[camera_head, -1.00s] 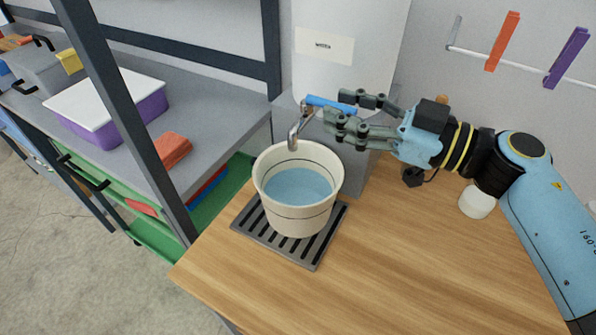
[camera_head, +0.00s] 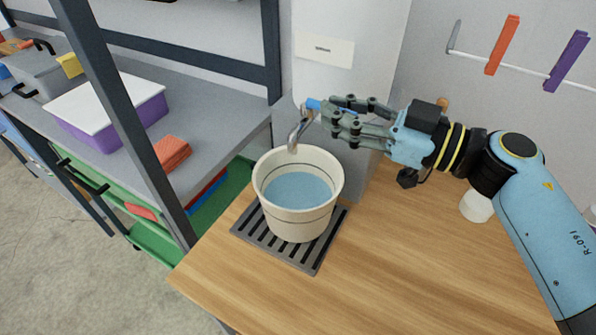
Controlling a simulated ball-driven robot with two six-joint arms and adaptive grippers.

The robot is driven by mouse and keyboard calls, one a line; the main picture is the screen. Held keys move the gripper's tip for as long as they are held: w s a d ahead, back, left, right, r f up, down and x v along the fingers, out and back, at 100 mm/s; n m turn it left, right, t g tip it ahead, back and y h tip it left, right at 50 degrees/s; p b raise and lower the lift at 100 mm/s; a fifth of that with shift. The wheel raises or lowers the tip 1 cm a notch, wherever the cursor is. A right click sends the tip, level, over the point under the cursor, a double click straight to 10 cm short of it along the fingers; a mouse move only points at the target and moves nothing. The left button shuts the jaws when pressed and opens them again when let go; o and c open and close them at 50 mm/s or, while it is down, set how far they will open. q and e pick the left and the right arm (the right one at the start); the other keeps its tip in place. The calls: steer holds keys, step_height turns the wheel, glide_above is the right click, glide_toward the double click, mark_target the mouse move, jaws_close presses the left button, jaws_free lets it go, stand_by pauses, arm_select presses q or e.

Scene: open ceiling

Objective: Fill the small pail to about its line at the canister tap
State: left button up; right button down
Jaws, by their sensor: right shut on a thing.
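The small cream pail (camera_head: 300,222) stands upright on a dark slotted drip grate (camera_head: 322,250), under the canister tap (camera_head: 298,132). Blue water (camera_head: 298,188) lies inside it, well below the rim; a dark line runs around the pail's outside. I cannot make out a stream from the spout. The white canister (camera_head: 350,75) stands behind. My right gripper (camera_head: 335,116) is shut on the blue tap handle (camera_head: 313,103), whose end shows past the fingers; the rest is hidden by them. My left gripper is out of view.
The wooden counter (camera_head: 400,275) is clear in front and to the right of the grate. A small white cylinder (camera_head: 476,206) stands near my right arm. Orange and purple pegs hang on a wall rail (camera_head: 520,66). A grey shelf at left holds a purple bin (camera_head: 158,108).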

steer(key=shift+s+r+t+p, duration=0.15)
steer(key=shift+t+p, duration=0.15)
steer(key=shift+p, duration=0.25)
steer(key=p, duration=0.1)
steer(key=m+t+h, duration=0.1)
steer(key=m+t+h+p, duration=0.1)
steer(key=shift+s+a+p, duration=0.25)
steer(key=shift+a+p, duration=0.05)
steer(key=shift+f, duration=0.2)
steer(key=shift+p, duration=0.35)
steer(key=shift+f, duration=0.15)
stand_by(6.2)
